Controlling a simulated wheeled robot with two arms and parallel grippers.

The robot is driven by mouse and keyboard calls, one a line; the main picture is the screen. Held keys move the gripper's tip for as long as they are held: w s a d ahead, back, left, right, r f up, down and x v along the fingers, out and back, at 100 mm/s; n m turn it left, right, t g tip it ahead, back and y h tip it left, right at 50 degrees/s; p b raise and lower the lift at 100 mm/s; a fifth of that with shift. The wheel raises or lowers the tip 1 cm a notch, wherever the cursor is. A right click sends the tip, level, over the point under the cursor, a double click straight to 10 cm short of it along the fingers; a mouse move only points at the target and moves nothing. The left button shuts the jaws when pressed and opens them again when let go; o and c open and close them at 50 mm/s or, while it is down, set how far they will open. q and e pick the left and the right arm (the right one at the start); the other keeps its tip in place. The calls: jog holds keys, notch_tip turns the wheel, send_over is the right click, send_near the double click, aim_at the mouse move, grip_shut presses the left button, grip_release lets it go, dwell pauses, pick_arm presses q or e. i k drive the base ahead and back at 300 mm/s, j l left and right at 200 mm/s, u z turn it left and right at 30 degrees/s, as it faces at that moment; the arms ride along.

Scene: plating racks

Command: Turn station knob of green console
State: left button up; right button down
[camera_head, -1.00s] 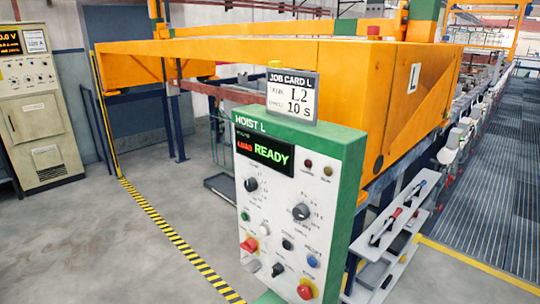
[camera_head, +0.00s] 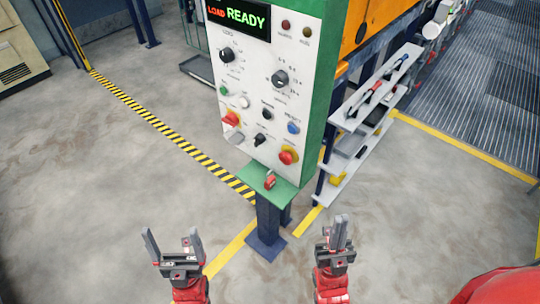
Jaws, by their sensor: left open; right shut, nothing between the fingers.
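The green console (camera_head: 318,75) stands on a dark blue post with a white front panel. Its display (camera_head: 237,17) reads "LOAD READY". A black rotary knob (camera_head: 227,55) is at the panel's upper left, and a second, greyer one (camera_head: 279,77) is at the right. A small black selector (camera_head: 260,140) is lower down. The labels are too small to tell which is the station knob. My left gripper (camera_head: 173,240) is open and empty, low at the left. My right gripper (camera_head: 339,224) is shut and empty, below the console. Both are apart from the panel.
A green ledge (camera_head: 268,185) with a small red item (camera_head: 270,181) juts out below. Shelves with tools (camera_head: 345,121) stand at the right. Floor in front is clear.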

aim_at(227, 55)
jog(key=i+l+u, duration=0.1)
jog(key=i+u, duration=0.3)
jog(key=i+l+u, duration=0.25)
jog(key=u, duration=0.2)
jog(key=i, duration=0.1)
